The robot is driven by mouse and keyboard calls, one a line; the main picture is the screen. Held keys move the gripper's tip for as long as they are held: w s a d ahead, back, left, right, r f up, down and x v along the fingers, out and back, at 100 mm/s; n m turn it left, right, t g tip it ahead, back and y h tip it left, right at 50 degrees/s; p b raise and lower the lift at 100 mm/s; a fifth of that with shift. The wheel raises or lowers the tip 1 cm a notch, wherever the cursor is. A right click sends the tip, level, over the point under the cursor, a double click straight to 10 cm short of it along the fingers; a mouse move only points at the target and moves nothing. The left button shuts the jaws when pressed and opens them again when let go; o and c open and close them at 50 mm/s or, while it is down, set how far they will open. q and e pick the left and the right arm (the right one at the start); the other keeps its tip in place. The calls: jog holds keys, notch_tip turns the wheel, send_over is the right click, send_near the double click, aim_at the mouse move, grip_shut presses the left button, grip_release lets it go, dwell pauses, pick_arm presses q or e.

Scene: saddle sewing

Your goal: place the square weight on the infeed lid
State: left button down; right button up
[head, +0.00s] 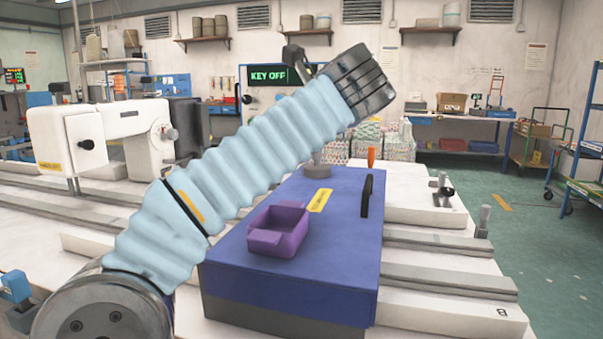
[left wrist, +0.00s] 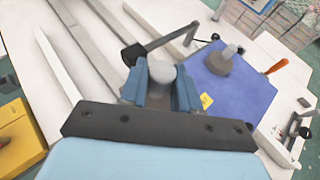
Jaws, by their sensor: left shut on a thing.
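The infeed lid is the blue-purple top (head: 345,225) of a box at the centre of the head view, also seen in the left wrist view (left wrist: 255,90). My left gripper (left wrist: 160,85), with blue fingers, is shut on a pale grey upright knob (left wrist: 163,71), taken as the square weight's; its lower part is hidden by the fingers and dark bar. In the left wrist view it is beside the lid's left edge. In the head view my light-blue sleeved arm hides the gripper and weight. A round grey weight (head: 317,172) stands at the lid's far end, also in the left wrist view (left wrist: 219,61).
A purple tray (head: 280,228) sits on the lid's near part, beside a yellow label (head: 320,200) and black handle (head: 366,195). An orange handle (head: 371,155) stands beyond. A white sewing machine (head: 100,135) is left. A black-knobbed lever (left wrist: 135,53) lies close to the gripper.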

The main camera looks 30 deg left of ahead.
pick_arm(q)
jog(key=w+f, duration=0.1)
jog(key=f, duration=0.1)
jog(key=w+f, duration=0.2)
jog(key=f, duration=0.1)
jog(key=w+f, duration=0.2)
jog(key=f, duration=0.1)
jog(key=shift+w+d, duration=0.1)
jog(key=shift+d, duration=0.2)
jog(key=shift+f, duration=0.5)
jog(key=shift+f, duration=0.1)
jog(key=c, duration=0.8)
grip_release()
jog(key=b+v, duration=0.1)
jog(key=v, duration=1.1)
